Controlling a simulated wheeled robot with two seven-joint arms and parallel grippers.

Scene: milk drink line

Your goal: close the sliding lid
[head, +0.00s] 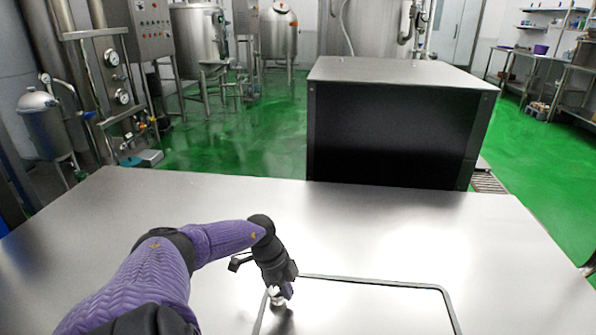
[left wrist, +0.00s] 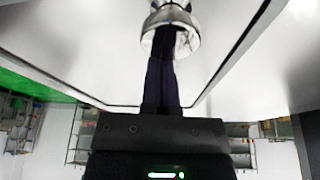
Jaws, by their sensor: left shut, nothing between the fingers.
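The sliding lid (head: 360,305) is a flat, bright metal panel with a dark outline in the worktop, at the bottom of the head view. Its near part is cut off by the frame. A round silver knob (head: 277,300) stands at its far left corner and also shows at the top of the left wrist view (left wrist: 172,18). My left gripper (head: 286,292) is at the knob, pointing down. Its fingers are shut and empty, and their tips overlap the knob's near side in the left wrist view (left wrist: 166,45). I cannot tell if they touch it. My right gripper is out of view.
The steel worktop (head: 180,215) is clear around the lid. A large black box with a metal top (head: 400,70) stands beyond its far edge. Tanks (head: 198,35) and pipework stand on the green floor behind.

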